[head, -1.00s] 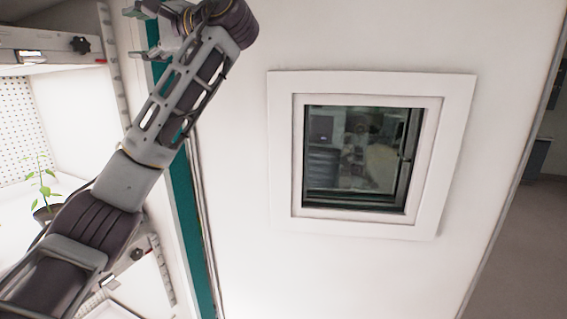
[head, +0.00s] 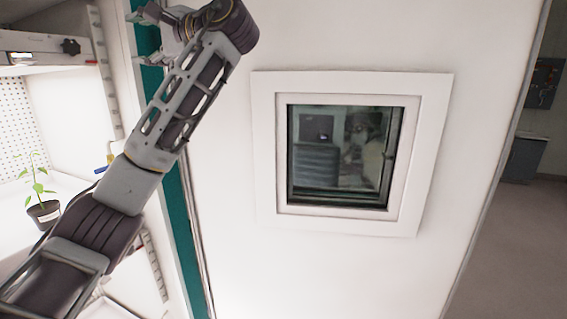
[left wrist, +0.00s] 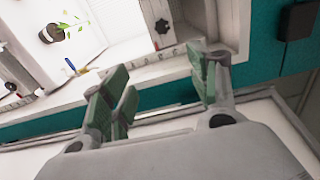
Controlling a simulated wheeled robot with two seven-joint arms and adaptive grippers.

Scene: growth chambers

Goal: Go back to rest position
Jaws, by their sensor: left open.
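My left arm comes in from the lower left of the head view and reaches up along the chamber's door edge. My left gripper (head: 141,15) is at the top left of that view, partly cut by the frame edge. In the left wrist view its green-padded fingers (left wrist: 163,95) are spread apart with nothing between them. Past the fingers are the teal door-frame strip and the chamber opening. My right gripper is in neither view.
A potted plant (head: 43,213) stands on the chamber's white shelf at the left; it also shows in the left wrist view (left wrist: 52,33). A white door with a framed window (head: 340,155) fills the middle. Open floor (head: 510,250) lies at the right.

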